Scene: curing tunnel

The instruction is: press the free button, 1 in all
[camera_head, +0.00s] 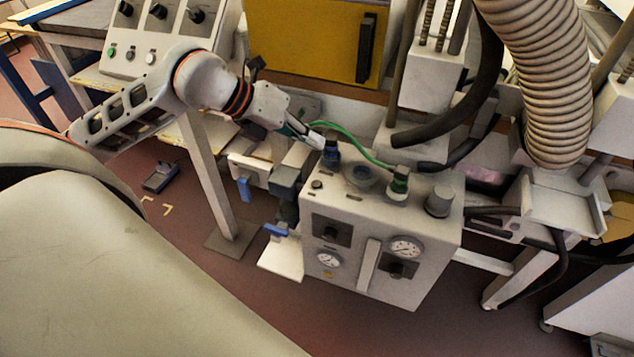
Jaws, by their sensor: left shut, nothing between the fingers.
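My left gripper (317,141) is shut and empty. Its fingertips are just above and beside a blue fitting (331,156) on top of a grey gauge box (345,278); whether they touch it I cannot tell. A small dark round part (316,184) sits near the left corner of the box top. A sloped control panel (172,47) at the upper left carries a green button (111,51), a dark button (131,55) and a white button (150,58) below several black knobs. I cannot tell which button is the free one. My right gripper is out of view.
A green hose (352,142) runs past my gripper to a green fitting (399,184) on the box. A grey cap (440,201) stands at the box's right corner. A yellow cabinet (304,38) is behind, and a thick ribbed duct (546,80) hangs at the right.

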